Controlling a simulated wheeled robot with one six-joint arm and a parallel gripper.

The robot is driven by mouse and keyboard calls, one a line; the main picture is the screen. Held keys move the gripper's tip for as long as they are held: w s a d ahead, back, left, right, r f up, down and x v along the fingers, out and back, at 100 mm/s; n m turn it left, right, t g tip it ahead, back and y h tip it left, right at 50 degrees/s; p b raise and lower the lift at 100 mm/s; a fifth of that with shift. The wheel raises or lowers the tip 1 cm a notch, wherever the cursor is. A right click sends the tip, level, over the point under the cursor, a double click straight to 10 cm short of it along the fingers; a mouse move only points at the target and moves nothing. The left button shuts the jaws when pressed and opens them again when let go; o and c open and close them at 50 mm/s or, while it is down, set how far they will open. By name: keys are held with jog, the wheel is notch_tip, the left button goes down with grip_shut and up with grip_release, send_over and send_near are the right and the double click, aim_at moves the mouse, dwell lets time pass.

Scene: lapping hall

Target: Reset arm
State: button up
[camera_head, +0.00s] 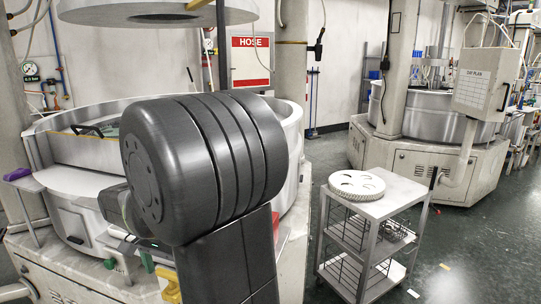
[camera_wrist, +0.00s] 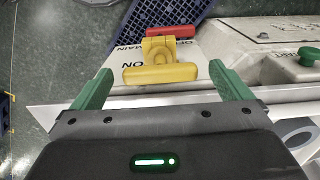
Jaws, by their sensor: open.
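Just beyond the fingers is a yellow handle (camera_wrist: 160,73) on a white panel, with partly covered lettering reading "ON" and "MAIN". I cannot tell whether the fingers touch anything, but a gap shows around the handle. In the head view my dark arm fills the middle and hides most of the gripper. Part of a yellow piece (camera_head: 168,284) shows at the arm's lower left.
A lapping machine (camera_head: 75,185) stands close behind and left of my arm. A second machine (camera_head: 425,160) is farther back. Green floor (camera_head: 470,240) is open at the right.

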notch_tip(320, 180, down, 3)
jog(key=shift+r, duration=0.1)
jog(key=shift+r+p, duration=0.25)
jog(key=shift+p, duration=0.1)
jog(key=shift+f+b, duration=0.4)
jog(key=shift+b, duration=0.1)
notch_tip(320, 180, up, 14)
jog(key=f, duration=0.1)
notch_tip(320, 180, down, 13)
jog(key=shift+f, duration=0.1)
notch_tip(320, 180, up, 6)
jog(key=p, duration=0.4)
jog(key=shift+r, duration=0.25)
jog(key=shift+f, duration=0.1)
